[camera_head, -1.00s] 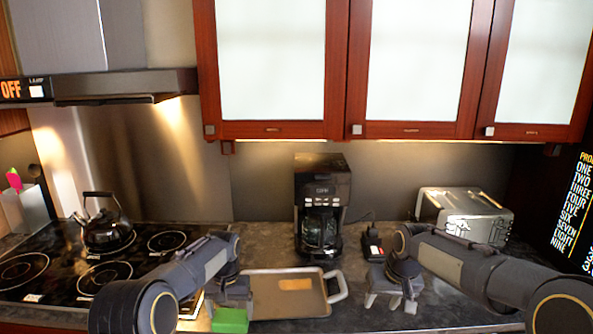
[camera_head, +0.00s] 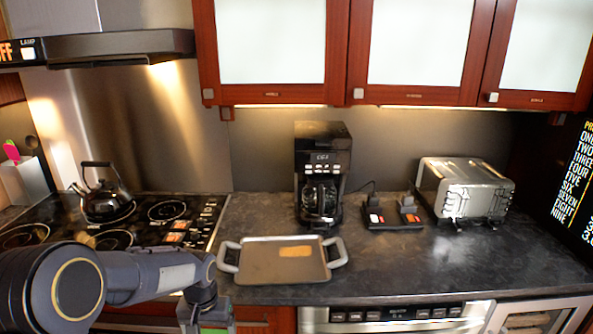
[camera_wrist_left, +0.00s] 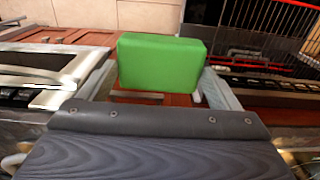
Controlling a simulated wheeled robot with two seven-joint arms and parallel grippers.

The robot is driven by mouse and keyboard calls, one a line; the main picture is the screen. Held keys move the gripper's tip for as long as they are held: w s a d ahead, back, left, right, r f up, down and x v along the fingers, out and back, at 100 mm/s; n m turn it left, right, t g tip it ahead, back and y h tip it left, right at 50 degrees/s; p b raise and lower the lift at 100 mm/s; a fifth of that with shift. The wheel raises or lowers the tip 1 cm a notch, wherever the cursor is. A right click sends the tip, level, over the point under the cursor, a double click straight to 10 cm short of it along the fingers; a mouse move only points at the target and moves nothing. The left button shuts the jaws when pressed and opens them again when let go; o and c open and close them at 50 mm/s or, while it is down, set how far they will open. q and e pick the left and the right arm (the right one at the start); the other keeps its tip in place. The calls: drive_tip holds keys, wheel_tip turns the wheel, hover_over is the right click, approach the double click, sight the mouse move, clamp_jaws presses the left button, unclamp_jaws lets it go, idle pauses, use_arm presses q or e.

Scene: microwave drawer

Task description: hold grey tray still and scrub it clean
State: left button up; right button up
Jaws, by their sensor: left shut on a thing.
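The grey tray (camera_head: 258,270) lies flat on the dark counter, with pale grey handles at its left and right ends. An orange-brown patch (camera_head: 296,251) marks its surface. My left gripper (camera_head: 207,318) is in front of the counter edge, lower left of the tray and apart from it. It is shut on a green sponge block (camera_wrist_left: 162,62), seen between the fingers in the left wrist view. In the head view only a sliver of green shows at the bottom edge. My right gripper is not in view.
A black coffee maker (camera_head: 321,175) stands behind the tray. A small dark stand (camera_head: 393,219) and a silver toaster (camera_head: 465,190) are to the right. A kettle (camera_head: 101,192) sits on the stove at left. The counter right of the tray is clear.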

use_arm(q)
drive_tip(key=shift+s+f, duration=0.1)
drive_tip(key=shift+s, duration=0.2)
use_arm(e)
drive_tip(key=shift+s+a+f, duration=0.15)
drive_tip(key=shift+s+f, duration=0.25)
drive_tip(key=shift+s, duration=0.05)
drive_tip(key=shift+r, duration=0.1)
